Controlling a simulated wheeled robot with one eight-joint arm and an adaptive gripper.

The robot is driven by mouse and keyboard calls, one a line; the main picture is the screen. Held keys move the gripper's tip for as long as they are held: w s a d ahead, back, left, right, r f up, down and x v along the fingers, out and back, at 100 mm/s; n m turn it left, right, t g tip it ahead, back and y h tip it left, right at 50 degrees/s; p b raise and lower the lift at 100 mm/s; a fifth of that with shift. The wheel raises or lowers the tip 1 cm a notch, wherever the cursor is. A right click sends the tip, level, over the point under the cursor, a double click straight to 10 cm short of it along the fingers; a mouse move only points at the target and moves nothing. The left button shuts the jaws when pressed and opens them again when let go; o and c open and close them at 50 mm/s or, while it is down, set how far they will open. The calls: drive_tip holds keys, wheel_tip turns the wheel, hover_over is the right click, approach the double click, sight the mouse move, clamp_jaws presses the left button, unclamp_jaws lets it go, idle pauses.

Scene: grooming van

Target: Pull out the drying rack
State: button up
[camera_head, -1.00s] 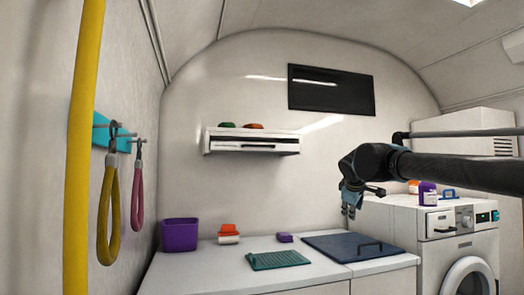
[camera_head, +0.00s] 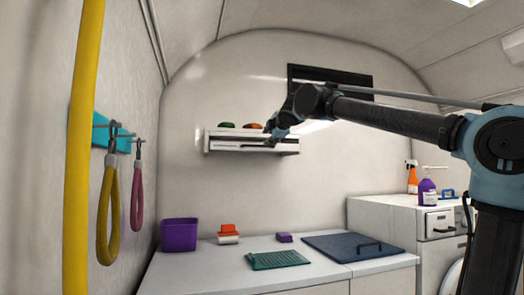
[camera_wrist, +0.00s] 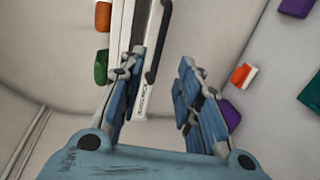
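The drying rack looks to be the white wall unit (camera_head: 222,143) on the back wall, with a dark bar handle along its front. My gripper (camera_head: 271,138) is in front of the rack's right part in the head view and hides some of it. In the wrist view my gripper (camera_wrist: 163,58) is open. The rack's white front (camera_wrist: 122,35) and its black handle (camera_wrist: 158,45) show ahead, the handle's near end between the fingertips. I see no grip on the handle; whether a finger touches it I cannot tell.
Green (camera_head: 227,125) and orange (camera_head: 253,125) items lie on top of the rack. The counter below holds a purple bin (camera_head: 180,234), a teal mat (camera_head: 278,260) and a dark blue lid (camera_head: 340,246). Bottles stand on the washer at right. Leashes hang at left.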

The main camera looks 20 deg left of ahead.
sight(262, 146)
drive_tip(key=x, duration=1.3)
drive_tip(key=shift+w+a, duration=0.15)
drive_tip(key=shift+w, duration=0.2)
